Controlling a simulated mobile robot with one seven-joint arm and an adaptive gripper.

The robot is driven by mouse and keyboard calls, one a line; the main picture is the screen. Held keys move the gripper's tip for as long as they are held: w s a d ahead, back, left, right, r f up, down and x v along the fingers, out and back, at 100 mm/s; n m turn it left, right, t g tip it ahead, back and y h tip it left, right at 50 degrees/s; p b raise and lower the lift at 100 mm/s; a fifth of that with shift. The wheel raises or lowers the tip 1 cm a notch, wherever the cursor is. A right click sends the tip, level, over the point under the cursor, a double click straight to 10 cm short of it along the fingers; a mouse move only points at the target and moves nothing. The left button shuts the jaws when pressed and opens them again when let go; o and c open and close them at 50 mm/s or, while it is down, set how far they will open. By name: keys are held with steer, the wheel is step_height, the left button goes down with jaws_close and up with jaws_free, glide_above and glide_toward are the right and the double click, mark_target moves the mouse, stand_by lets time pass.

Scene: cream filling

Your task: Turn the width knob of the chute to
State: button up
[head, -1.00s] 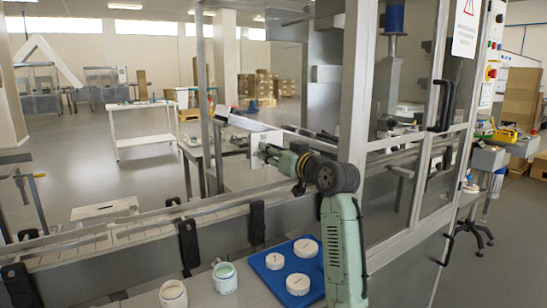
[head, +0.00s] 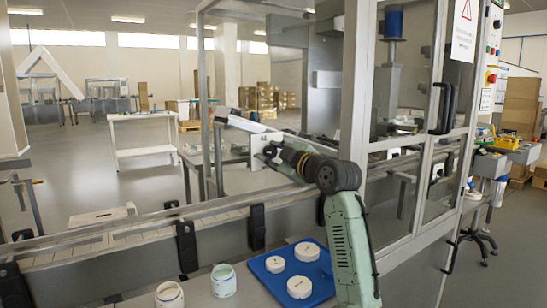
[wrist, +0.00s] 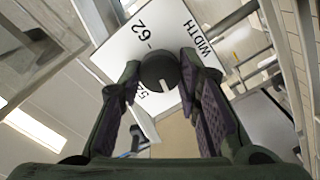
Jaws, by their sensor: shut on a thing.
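The width knob (wrist: 160,70) is a dark round knob with a short pale mark on its face. It sits on a white plate (wrist: 165,32) printed WIDTH, 62 and a partly hidden number starting with 5. My gripper (wrist: 160,62) has one finger on each side of the knob and is shut on it. In the head view my gripper (head: 266,155) is at the front of the white plate (head: 262,140), above the conveyor. There the knob is hidden by my gripper. The mark's exact setting is hard to read.
A metal-framed glass enclosure (head: 352,90) stands right of my gripper. The conveyor rail (head: 120,226) runs below it. A white table (head: 145,152) stands behind.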

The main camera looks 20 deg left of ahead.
steer(key=n, duration=0.5)
steer(key=shift+f+b, duration=0.1)
steer(key=shift+b, duration=0.3)
steer(key=shift+n, duration=0.3)
steer(key=o, duration=1.1)
steer(key=shift+o, duration=0.2)
steer(key=shift+d, duration=0.1)
steer(key=v, duration=1.2)
steer(key=shift+s, duration=0.1)
